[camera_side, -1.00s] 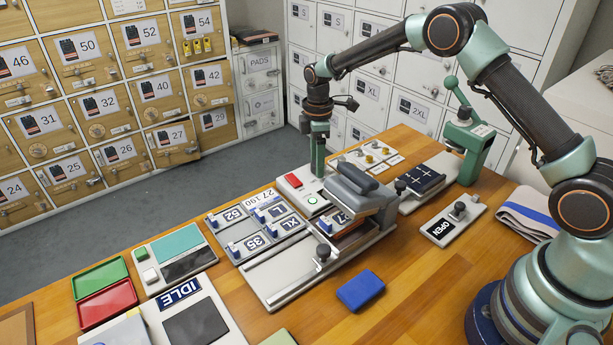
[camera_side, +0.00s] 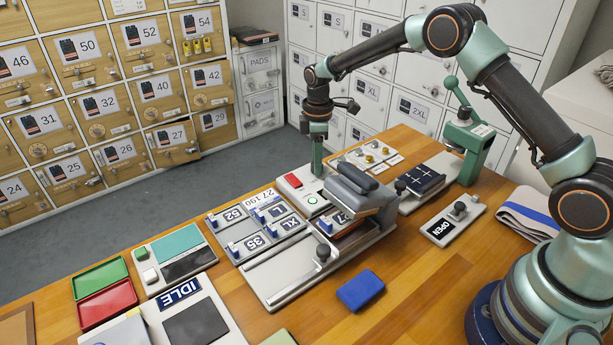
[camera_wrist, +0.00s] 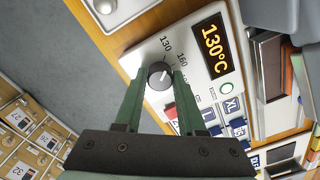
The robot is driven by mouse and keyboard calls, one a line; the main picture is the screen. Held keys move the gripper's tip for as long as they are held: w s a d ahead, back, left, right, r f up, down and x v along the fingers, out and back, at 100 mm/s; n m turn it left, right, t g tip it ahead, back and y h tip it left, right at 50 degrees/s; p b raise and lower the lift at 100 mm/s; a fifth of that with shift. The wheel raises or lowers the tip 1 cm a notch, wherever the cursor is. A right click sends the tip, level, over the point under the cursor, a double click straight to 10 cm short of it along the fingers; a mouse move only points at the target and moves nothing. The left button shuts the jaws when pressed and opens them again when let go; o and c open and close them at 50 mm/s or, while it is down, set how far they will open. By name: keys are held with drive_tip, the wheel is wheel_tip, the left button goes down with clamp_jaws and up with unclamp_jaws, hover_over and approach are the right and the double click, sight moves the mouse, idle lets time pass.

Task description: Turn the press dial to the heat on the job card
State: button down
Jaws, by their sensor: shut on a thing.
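The press dial (camera_wrist: 155,80) is a dark round knob with a white pointer line, on a pale panel marked 130 and 160, with further marks partly hidden. The display (camera_wrist: 214,44) beside it reads 130°C. My gripper (camera_wrist: 159,76) has its two green fingers on either side of the knob, shut on it. In the side view my gripper (camera_side: 317,171) points straight down at the panel behind the heat press (camera_side: 362,185) and hides the dial there.
Blue-tabbed number plates (camera_side: 238,230) lie just left of the press. A red button (camera_side: 293,181) is close beside my gripper.

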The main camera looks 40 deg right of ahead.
drive_tip(key=m, duration=0.8)
drive_tip(key=shift+r+m, duration=0.1)
drive_tip(key=shift+m, duration=0.3)
drive_tip(key=m, duration=0.4)
drive_tip(key=shift+w+d+m, duration=0.1)
drive_tip(key=shift+m, duration=1.7)
drive_tip(key=c, duration=0.5)
unclamp_jaws()
wheel_tip(320, 180, up, 12)
